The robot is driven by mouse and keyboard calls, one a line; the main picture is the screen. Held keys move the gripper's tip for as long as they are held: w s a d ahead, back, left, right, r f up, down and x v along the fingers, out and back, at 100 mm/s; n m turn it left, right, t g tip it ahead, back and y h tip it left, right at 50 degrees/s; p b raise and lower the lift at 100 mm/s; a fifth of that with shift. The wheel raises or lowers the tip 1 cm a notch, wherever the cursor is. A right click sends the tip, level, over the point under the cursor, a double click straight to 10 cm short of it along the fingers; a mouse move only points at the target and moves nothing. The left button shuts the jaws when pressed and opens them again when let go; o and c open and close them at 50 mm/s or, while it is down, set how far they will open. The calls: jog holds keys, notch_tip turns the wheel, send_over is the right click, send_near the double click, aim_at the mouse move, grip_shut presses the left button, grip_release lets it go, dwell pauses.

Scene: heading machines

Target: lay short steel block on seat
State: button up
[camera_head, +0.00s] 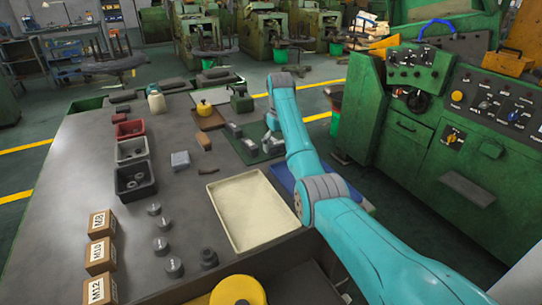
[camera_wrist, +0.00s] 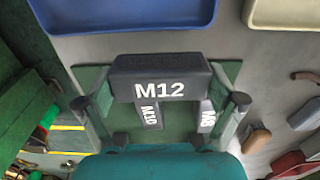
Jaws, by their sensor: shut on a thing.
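My gripper (camera_wrist: 161,92) is shut on a dark steel block marked M12 (camera_wrist: 160,66), with one finger at each end of it. The block lies crosswise in the wrist view. Beyond it, partly covered by it, are a block marked M10 (camera_wrist: 149,117) and a block marked M8 (camera_wrist: 207,117) on a green mat (camera_wrist: 178,128). In the head view my gripper (camera_head: 270,138) is over the right side of the green mat (camera_head: 243,152); the held block is hard to make out there. I cannot tell which surface is the seat.
A blue tray (camera_head: 284,176) and a cream tray (camera_head: 250,226) lie near the mat. Dark, grey and red bins (camera_head: 133,181) line the left of the table, with labelled boxes (camera_head: 100,256) in front. A green machine (camera_head: 440,120) stands to the right.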

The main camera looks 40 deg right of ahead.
aim_at(279, 153)
jog(key=shift+d+f, duration=0.1)
jog(key=shift+f, duration=1.85)
jog(key=shift+f, duration=0.1)
jog(key=o, duration=1.2)
jog(key=shift+f, duration=0.1)
